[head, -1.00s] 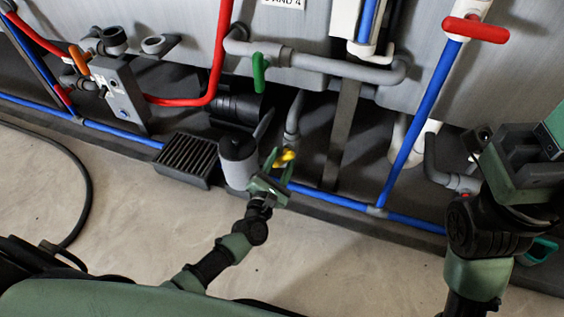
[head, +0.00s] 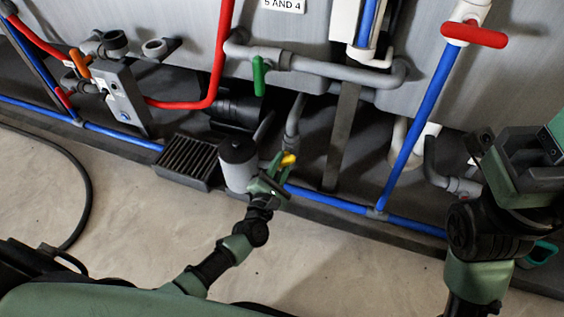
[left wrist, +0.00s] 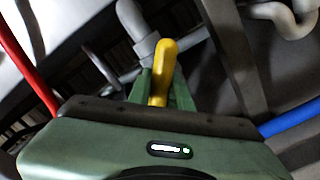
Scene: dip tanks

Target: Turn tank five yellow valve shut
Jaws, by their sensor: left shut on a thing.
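The yellow valve handle (head: 288,159) sits low on a grey pipe behind the blue floor pipe, under the tanks. My left gripper (head: 277,163) is at it, its green fingers shut on the handle. In the left wrist view the yellow handle (left wrist: 161,72) stands between the two green fingers (left wrist: 160,92), its rounded end sticking out above them. The handle's lower part is hidden by the gripper body. My right gripper (head: 515,160) is raised at the right, away from the valve; its fingertips are not clear.
A grey cylinder (head: 238,165) stands close left of my left gripper, with a dark grate (head: 187,160) beside it. The blue pipe (head: 335,201) runs along the floor. A green valve handle (head: 259,76) and a red one (head: 474,33) are higher up. The pale floor in front is open.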

